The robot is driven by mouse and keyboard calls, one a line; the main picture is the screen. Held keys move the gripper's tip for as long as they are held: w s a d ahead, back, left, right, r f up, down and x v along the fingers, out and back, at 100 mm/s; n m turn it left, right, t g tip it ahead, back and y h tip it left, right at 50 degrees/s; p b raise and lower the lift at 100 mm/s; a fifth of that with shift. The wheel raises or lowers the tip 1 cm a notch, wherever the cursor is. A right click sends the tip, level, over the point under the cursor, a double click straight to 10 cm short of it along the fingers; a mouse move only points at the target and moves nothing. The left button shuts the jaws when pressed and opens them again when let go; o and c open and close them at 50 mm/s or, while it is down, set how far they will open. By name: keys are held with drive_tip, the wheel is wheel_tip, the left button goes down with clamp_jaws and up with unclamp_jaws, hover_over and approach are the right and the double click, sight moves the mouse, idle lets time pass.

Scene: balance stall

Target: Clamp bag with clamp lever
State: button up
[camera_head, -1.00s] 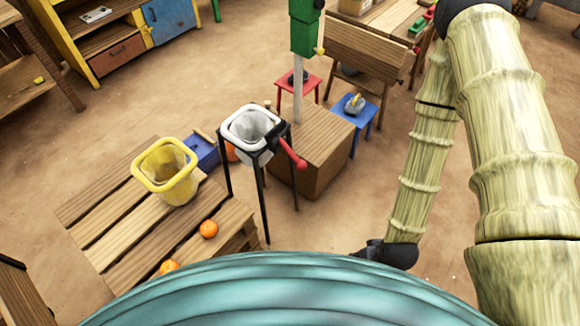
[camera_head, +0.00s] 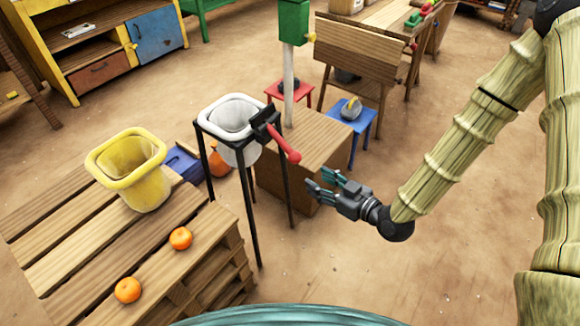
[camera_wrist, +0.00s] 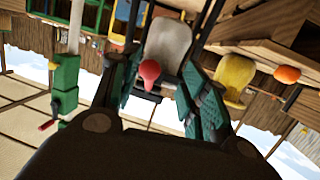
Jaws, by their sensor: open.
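The white bag (camera_head: 232,112) hangs open-mouthed in a black-legged stand (camera_head: 248,195) in the head view. The clamp lever (camera_head: 280,140) has a black block at the stand's right rim and a red arm slanting down to a round red knob. My gripper (camera_head: 320,185) is open and empty, a little right of and below the knob, apart from it. In the wrist view my open fingers (camera_wrist: 165,85) frame the red knob (camera_wrist: 149,71), with the white bag (camera_wrist: 168,40) behind it.
A wooden pallet (camera_head: 150,240) at left bears a yellow bag holder (camera_head: 130,165) and two oranges (camera_head: 180,238). A wooden box (camera_head: 310,160) with a green-topped post (camera_head: 293,25) stands behind the lever. Red and blue stools (camera_head: 350,125) stand beyond. Floor at right is clear.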

sight(296, 156)
drive_tip(key=w+a+b, duration=0.1)
drive_tip(key=w+a, duration=0.2)
drive_tip(key=w+a+r+n+y+b, duration=0.1)
drive_tip(key=w+a, duration=0.1)
drive_tip(key=w, duration=0.1)
drive_tip(key=w+a+r+n+t+y+b, duration=0.1)
drive_tip(key=w+a, duration=0.2)
drive_tip(key=shift+w+a+r+b, duration=0.1)
drive_tip(key=shift+a+r+b, duration=0.15)
drive_tip(key=shift+a+b, duration=0.1)
idle(0.3)
clamp_jaws()
